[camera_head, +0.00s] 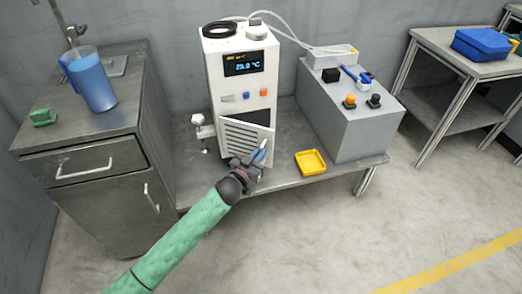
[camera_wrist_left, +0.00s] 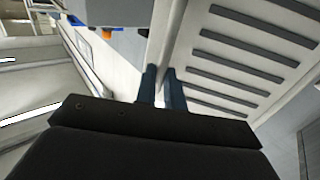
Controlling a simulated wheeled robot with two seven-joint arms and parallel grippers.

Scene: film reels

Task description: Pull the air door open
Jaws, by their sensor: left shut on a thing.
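The air door (camera_head: 243,136) is the white panel with dark slats low on the front of the white machine (camera_head: 240,88). Its slats also fill the right of the left wrist view (camera_wrist_left: 250,50). My left gripper (camera_head: 261,153) is at the door's right side, with its blue fingers shut on the door's edge. In the left wrist view the two fingers (camera_wrist_left: 161,75) stand on either side of a pale strip along that edge. How far the door stands ajar is hard to tell. My right gripper is not in view.
A yellow tray (camera_head: 311,162) lies on the bench just right of my left gripper. A grey box (camera_head: 352,118) with knobs stands behind it. A cabinet (camera_head: 88,158) with a blue jug (camera_head: 90,80) is at left. The floor in front is clear.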

